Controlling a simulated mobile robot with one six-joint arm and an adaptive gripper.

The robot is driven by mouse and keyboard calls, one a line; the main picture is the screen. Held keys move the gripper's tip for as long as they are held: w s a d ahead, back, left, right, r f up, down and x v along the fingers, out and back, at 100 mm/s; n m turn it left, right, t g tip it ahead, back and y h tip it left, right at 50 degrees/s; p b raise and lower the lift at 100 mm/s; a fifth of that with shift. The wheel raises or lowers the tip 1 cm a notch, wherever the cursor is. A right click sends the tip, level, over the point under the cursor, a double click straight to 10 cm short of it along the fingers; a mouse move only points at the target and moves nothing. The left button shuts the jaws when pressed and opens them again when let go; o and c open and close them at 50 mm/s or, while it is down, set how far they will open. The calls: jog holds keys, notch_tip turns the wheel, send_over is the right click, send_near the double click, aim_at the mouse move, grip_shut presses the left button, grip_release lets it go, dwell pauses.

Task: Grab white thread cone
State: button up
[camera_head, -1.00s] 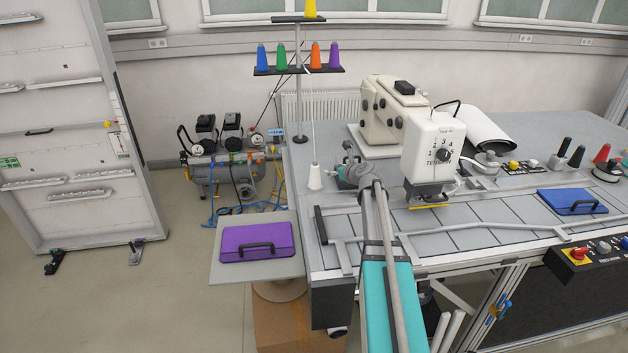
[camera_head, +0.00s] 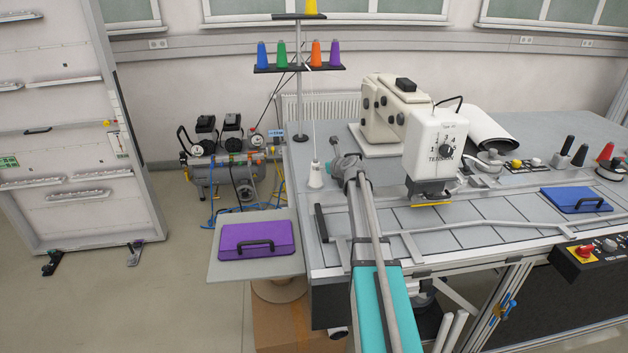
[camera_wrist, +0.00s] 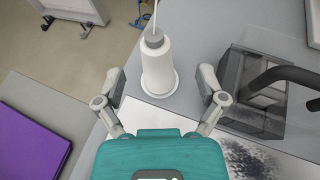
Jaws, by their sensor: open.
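The white thread cone (camera_head: 315,176) stands upright near the left edge of the grey sewing table, with a thin thread running up from its top. In the wrist view the cone (camera_wrist: 158,68) stands just ahead of and between the spread fingers of my gripper (camera_wrist: 162,88). The gripper is open and empty, one finger on each side of the cone's lower part, with a gap on both sides. In the head view my arm hides much of the gripper, and its fingers cannot be made out clearly.
The cream sewing machine (camera_head: 432,148) stands right of my arm. A thread stand (camera_head: 298,105) with several coloured cones rises behind the white cone. A purple case (camera_head: 257,240) lies on a low side table at the left. A blue case (camera_head: 575,199) lies at the right.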

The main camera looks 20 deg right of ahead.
aim_at(317, 164)
jog(key=shift+w, duration=0.2)
jog(key=shift+a+b+x, duration=0.15)
jog(key=shift+b+x, duration=0.3)
jog(key=shift+x, duration=0.85)
jog(key=shift+a+b+x, duration=0.15)
jog(key=shift+b+x, duration=0.25)
jog(key=shift+x, duration=0.9)
jog(key=shift+r, duration=0.1)
grip_shut()
